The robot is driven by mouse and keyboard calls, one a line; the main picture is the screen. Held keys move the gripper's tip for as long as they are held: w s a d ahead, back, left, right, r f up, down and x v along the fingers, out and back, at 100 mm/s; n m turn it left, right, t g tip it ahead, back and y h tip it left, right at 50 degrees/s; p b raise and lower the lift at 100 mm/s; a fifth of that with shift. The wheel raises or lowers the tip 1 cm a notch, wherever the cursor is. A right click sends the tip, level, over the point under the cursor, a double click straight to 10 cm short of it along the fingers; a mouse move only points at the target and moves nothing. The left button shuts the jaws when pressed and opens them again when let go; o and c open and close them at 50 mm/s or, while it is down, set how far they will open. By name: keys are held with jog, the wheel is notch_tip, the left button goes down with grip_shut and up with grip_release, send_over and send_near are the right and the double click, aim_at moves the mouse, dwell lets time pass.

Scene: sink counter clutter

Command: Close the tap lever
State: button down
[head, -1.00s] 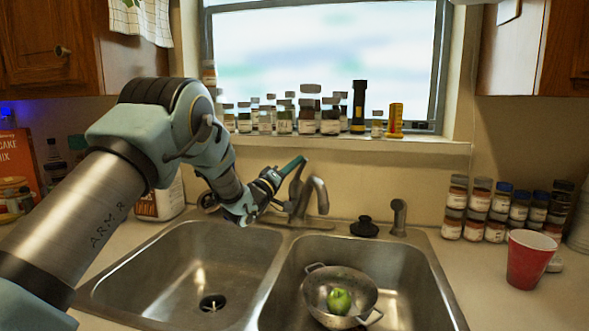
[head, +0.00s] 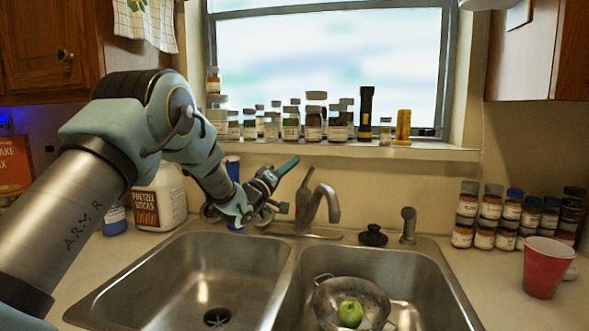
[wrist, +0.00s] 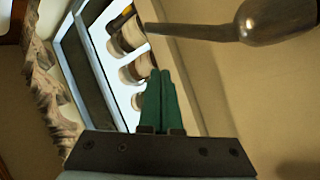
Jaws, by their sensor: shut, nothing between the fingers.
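The metal tap (head: 320,205) stands behind the divider of the double sink. In the head view the fingertips are just left of the lever's upper end, with a small gap in the picture. In the wrist view the closed fingers (wrist: 161,95) point up the frame. The lever (wrist: 195,31) crosses the top right there, apart from the fingertips, its thin end pointing left.
Several jars (head: 314,125) and a black flashlight (head: 366,112) line the window sill behind the tap. A colander (head: 325,300) with a green apple (head: 350,313) sits in the right basin. A red cup (head: 543,268) and stacked spice jars stand at the right.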

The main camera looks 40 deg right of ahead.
jog(key=b+v, duration=0.3)
jog(key=v, duration=0.5)
jog(key=shift+a, duration=0.1)
